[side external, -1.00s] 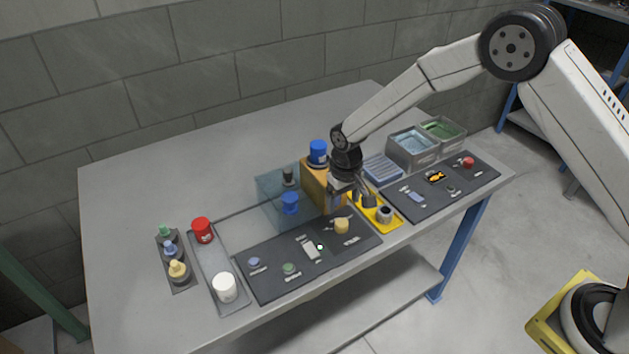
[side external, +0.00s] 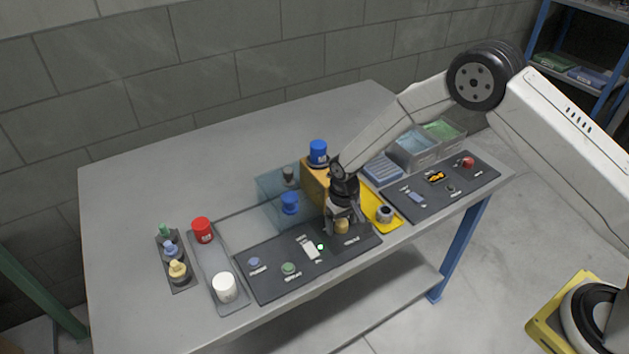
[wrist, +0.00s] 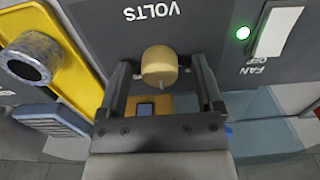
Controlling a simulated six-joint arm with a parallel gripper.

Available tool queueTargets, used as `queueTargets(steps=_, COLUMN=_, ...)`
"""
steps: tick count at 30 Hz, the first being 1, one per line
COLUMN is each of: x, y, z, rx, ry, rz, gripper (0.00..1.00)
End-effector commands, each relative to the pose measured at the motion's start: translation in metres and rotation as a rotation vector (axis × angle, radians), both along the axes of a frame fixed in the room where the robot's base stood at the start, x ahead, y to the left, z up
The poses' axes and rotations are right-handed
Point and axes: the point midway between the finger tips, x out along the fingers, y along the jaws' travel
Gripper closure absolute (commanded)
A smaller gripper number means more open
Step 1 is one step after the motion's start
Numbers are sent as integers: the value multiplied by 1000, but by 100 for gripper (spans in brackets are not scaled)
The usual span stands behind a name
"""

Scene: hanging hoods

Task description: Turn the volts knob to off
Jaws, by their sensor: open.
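The volts knob (wrist: 160,67) is a round tan-yellow knob on the dark panel (wrist: 90,20), beside the word VOLTS in the wrist view. In the side view the knob (side external: 341,227) sits at the right part of the panel (side external: 265,277), partly covered by my gripper. My gripper (wrist: 160,82) is open, with one finger on each side of the knob and a gap showing on both sides. It also shows in the side view (side external: 343,222), pointing down over the knob. The knob's position marks are not readable.
A white fan switch (wrist: 277,30) and a lit green lamp (wrist: 242,33) are near the knob. A yellow tray (side external: 393,226) with a grey ring (side external: 385,214) stands to the right. An orange-brown box (side external: 314,181) with a blue can (side external: 318,152) stands just behind.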

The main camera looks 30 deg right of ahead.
Motion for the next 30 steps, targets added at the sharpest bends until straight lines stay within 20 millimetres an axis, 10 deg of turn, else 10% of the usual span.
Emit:
queueTargets(steps=5, x=0, y=0, z=0, rx=0, ry=-1, rz=0, gripper=22)
queueTargets(steps=12, x=0, y=0, z=0, rx=0, ry=-1, rz=0, gripper=98)
queueTargets(steps=30, x=0, y=0, z=1, rx=0, ry=1, rz=130, gripper=100)
